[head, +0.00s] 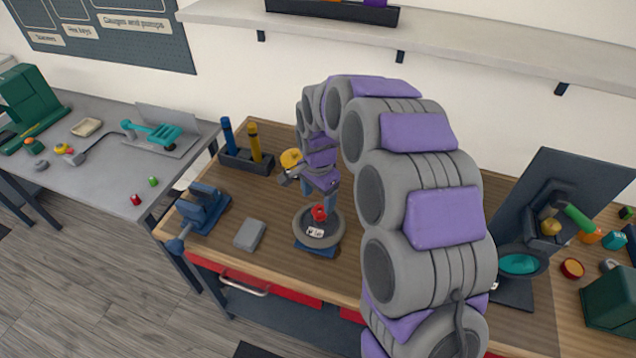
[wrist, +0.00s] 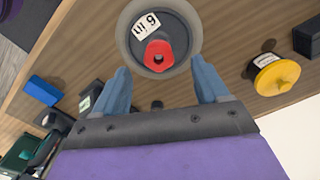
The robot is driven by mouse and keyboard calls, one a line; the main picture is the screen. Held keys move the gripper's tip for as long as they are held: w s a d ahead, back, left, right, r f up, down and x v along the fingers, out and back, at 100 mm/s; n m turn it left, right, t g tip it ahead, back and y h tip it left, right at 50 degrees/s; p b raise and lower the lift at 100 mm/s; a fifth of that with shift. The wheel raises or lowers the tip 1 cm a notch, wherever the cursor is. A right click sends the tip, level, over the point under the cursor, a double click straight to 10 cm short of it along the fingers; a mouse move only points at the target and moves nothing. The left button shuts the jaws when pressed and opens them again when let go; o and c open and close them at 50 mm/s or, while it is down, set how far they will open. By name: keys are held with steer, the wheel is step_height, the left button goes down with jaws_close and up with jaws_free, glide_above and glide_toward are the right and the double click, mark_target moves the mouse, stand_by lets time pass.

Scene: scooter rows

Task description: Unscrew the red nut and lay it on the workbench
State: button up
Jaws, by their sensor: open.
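The red nut (head: 319,213) sits at the centre of a round grey wheel (head: 334,236) on a blue base on the wooden workbench (head: 285,262). In the wrist view the red nut (wrist: 158,57) shows its dark centre hole, on the wheel (wrist: 186,22) beside a white label. My gripper (head: 312,198) is just above the nut, partly hidden by my arm in the head view. In the wrist view my gripper (wrist: 160,68) is open, its blue fingers apart on either side of the nut with gaps to it. It holds nothing.
A blue vise (head: 203,207) and a grey block (head: 250,234) are left of the wheel. A holder (head: 247,161) with blue and yellow handles and a yellow round piece (head: 291,158) stand behind. Bare wood lies between block and wheel. A dark upright panel (head: 575,185) stands right.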

mark_target(319, 211)
steer(key=shift+d+f+b, duration=0.1)
steer(key=shift+f+b, duration=0.2)
steer(key=shift+f, duration=2.1)
steer(key=shift+c, duration=0.3)
steer(key=c, duration=1.1)
steer(key=n+p, duration=0.2)
steer(key=n, duration=0.3)
steer(key=shift+r+n+p, duration=0.15)
steer(key=shift+n+p, duration=0.15)
steer(key=shift+p, duration=0.05)
steer(key=n+p, duration=0.2)
steer(key=n, duration=0.3)
steer(key=shift+r, duration=0.1)
steer(key=n+p, duration=0.2)
steer(key=n, duration=0.3)
steer(key=shift+d+n, duration=0.1)
steer(key=shift+n, duration=0.2)
steer(key=n+p, duration=0.2)
steer(key=n, duration=0.3)
steer(key=shift+w+n, duration=0.1)
steer(key=shift+n, duration=0.2)
